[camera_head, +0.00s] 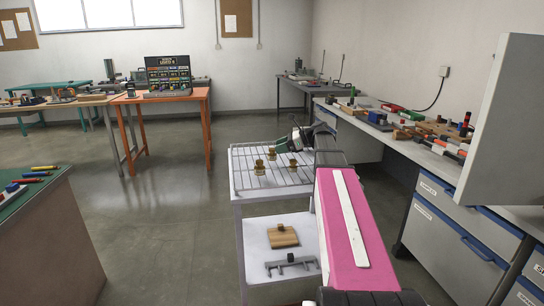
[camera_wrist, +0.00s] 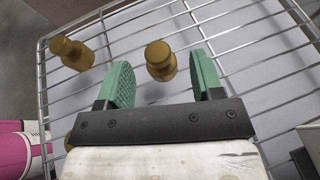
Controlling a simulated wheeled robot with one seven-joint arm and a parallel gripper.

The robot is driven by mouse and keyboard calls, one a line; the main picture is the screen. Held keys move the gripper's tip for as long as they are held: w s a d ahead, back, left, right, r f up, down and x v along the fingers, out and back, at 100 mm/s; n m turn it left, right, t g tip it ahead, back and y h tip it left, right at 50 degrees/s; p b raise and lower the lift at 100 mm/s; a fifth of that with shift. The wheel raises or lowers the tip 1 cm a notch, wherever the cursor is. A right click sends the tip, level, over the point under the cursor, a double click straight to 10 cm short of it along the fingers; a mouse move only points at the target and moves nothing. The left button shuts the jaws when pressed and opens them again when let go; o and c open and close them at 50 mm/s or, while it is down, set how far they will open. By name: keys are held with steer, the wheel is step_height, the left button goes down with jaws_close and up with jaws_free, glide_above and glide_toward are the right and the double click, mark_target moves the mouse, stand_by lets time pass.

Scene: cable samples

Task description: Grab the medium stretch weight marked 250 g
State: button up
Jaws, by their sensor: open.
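Several brass weights stand on a wire rack shelf (camera_head: 240,180). In the head view I see one at the back (camera_head: 272,153), one at the left front (camera_head: 259,168) and one at the right (camera_head: 293,162). Their marks are not readable, so I cannot tell which is the 250 g one. In the wrist view, my gripper (camera_wrist: 161,72) is open, with green padded fingers. One brass weight (camera_wrist: 160,58) shows between the fingertips, not gripped. Another weight (camera_wrist: 72,52) is left of the left finger. A brass edge (camera_wrist: 68,144) shows at lower left, mostly hidden by the gripper.
Below the rack, a lower shelf holds a wooden block (camera_head: 283,237) and a grey bracket (camera_head: 291,264). A cluttered bench (camera_head: 440,160) with drawers stands close on the right. Open floor (camera_head: 170,220) lies left of the cart.

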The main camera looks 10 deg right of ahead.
mark_target(273, 149)
steer(key=shift+x, duration=2.9)
steer(key=shift+s+a+r, duration=0.1)
steer(key=shift+s, duration=0.05)
jaws_close()
